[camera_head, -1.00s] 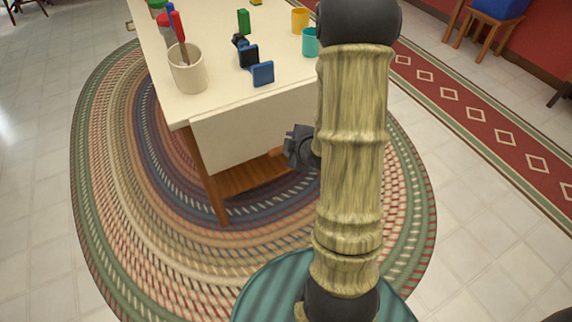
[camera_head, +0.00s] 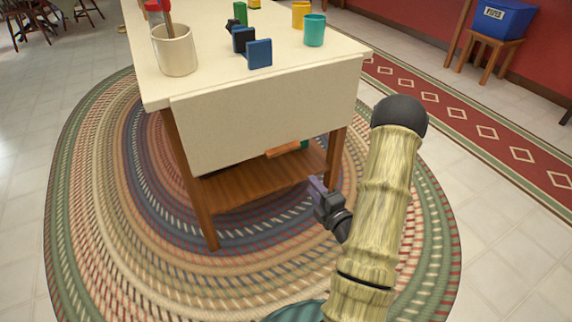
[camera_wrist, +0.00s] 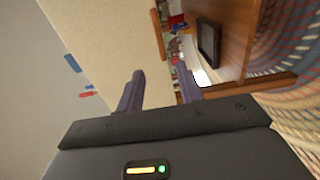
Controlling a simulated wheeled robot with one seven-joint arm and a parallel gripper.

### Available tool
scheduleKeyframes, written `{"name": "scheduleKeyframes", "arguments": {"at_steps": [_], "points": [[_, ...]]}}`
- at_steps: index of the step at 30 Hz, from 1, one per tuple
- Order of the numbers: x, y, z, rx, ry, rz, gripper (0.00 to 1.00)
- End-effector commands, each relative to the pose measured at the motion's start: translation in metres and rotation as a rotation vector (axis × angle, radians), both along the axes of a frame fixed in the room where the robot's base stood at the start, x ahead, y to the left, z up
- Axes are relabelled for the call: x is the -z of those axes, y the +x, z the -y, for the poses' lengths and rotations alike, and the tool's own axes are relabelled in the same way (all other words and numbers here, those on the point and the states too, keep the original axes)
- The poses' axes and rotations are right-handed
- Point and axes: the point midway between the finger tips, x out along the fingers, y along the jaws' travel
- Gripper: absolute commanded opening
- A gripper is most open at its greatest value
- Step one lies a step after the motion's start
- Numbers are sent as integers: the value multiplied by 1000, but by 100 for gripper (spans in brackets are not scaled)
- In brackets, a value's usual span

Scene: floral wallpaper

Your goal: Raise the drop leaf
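The drop leaf (camera_head: 262,120) is a cream panel hanging down from the near end of the table (camera_head: 215,80). It also fills the left middle of the wrist view (camera_wrist: 105,50). A wooden bar (camera_head: 283,150) shows at the leaf's lower edge. My gripper (camera_head: 316,188) is in front of the table, low and to the right of the leaf's lower edge, apart from it. In the wrist view its two fingers (camera_wrist: 160,92) are spread with nothing between them, pointing towards the leaf's edge.
On the tabletop stand a cream cup (camera_head: 174,55), a blue block-like item (camera_head: 259,54), a teal cup (camera_head: 314,32) and a yellow cup (camera_head: 301,14). A braided rug (camera_head: 120,240) covers the floor around the legs.

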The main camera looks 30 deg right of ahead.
Motion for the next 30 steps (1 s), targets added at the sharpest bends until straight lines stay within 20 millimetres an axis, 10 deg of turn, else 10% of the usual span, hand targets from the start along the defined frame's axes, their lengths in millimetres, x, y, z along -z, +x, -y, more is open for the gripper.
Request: {"name": "scheduleKeyframes", "arguments": {"at_steps": [17,30], "points": [[2,10,0,0,-6,6,36],[1,72,-2,-1,-5,8,36]]}}
